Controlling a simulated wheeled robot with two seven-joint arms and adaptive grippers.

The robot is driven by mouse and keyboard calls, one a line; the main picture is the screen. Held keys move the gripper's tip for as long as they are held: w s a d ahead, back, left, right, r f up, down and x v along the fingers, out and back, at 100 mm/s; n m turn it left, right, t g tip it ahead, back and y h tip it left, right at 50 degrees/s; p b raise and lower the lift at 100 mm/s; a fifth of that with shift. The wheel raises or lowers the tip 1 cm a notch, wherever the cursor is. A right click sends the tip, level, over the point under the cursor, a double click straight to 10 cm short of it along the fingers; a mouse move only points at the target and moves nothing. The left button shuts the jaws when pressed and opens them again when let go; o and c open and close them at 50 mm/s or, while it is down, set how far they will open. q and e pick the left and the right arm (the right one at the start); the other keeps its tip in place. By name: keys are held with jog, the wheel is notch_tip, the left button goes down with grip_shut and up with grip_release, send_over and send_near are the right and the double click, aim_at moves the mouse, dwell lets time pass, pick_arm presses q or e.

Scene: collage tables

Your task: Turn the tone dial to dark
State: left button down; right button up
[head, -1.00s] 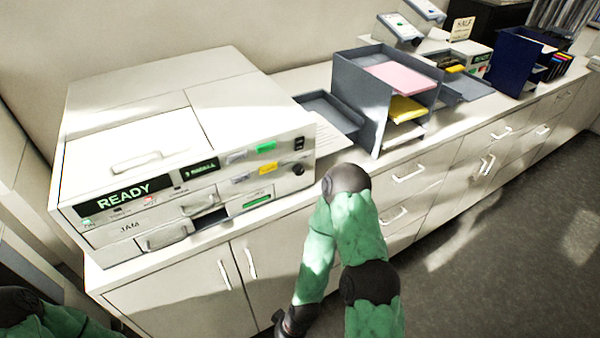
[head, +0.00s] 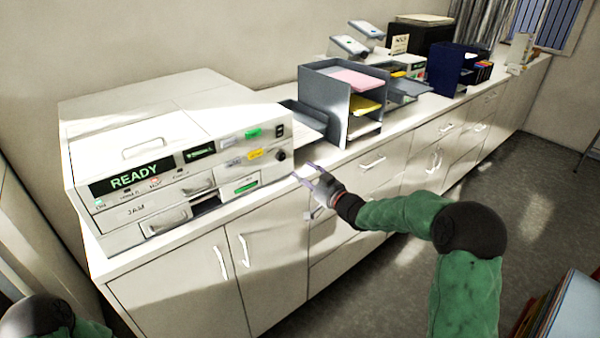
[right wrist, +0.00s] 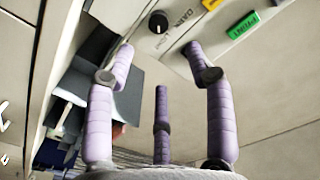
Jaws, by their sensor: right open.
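The tone dial is a small black round knob (head: 281,155) at the right end of the front panel of a white copier (head: 170,125). In the right wrist view the dial (right wrist: 158,22) shows between and beyond my spread fingers, with the word DARK printed beside it. My right gripper (head: 306,170) is open and empty, just right of and slightly below the dial, apart from it. Its purple fingers also show in the right wrist view (right wrist: 158,60). My left gripper is not seen; only part of my left arm shows at the bottom left.
Green and yellow buttons (head: 256,154) sit left of the dial, a black rocker switch (head: 280,131) above it. A grey paper tray stack (head: 325,105) stands right of the copier. The cabinet counter (head: 150,255) runs below; open floor lies in front.

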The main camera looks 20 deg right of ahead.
aim_at(283, 157)
jog(key=b+x, duration=0.1)
jog(key=x, duration=1)
jog(key=shift+d+f+b, duration=0.1)
jog(key=shift+d+b, duration=0.1)
jog(key=shift+b, duration=0.1)
grip_shut()
